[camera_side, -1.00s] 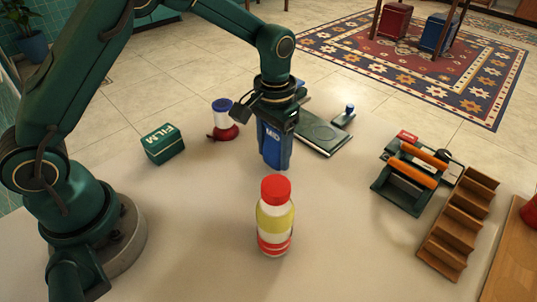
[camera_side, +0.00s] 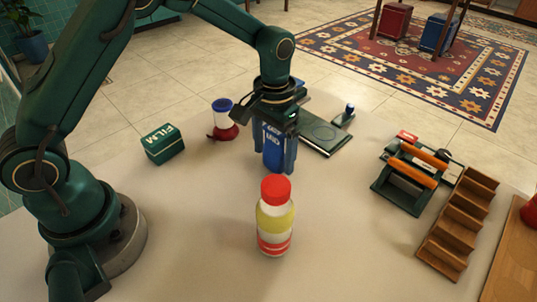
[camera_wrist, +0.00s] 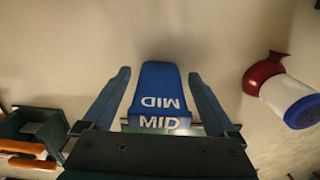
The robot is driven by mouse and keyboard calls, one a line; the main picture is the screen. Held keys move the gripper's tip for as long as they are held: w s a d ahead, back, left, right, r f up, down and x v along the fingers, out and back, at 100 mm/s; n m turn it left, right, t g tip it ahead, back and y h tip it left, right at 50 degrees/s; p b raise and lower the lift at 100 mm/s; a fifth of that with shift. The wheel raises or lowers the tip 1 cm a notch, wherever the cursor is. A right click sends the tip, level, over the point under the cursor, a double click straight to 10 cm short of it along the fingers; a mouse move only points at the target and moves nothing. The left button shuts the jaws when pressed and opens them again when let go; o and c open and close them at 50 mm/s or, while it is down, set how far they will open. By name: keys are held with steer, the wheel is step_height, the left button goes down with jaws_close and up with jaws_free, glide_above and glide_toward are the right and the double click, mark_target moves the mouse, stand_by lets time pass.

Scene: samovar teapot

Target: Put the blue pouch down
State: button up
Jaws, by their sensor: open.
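The blue pouch (camera_side: 273,154), marked MID in white, stands upright on the pale table in the middle of the side view. My gripper (camera_side: 275,165) is above and around it, with one finger on each side. In the wrist view the pouch (camera_wrist: 158,90) sits between the two spread fingers of my gripper (camera_wrist: 160,85). A gap shows between the pouch and each finger. The jaws are open, and the pouch rests on the table as far as I can see.
A red and white bottle (camera_side: 275,217) stands in front. A green FILM box (camera_side: 163,144) and a blue-topped, red-based container (camera_side: 224,120) are left. A green flat device (camera_side: 322,136) lies behind right. An orange-handled device (camera_side: 412,175) and wooden stepped rack (camera_side: 459,220) are right.

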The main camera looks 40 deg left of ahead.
step_height(320, 180, up, 12)
steer(key=shift+f, duration=0.15)
steer(key=s+a+r+t, duration=0.3)
steer(key=s+r, duration=0.2)
steer(key=s, duration=0.4)
steer(key=s+a+f+t, duration=0.1)
steer(key=s+f+t, duration=0.1)
steer(key=s, duration=0.6)
steer(key=shift+f+t, duration=0.3)
steer(key=shift+f, duration=0.1)
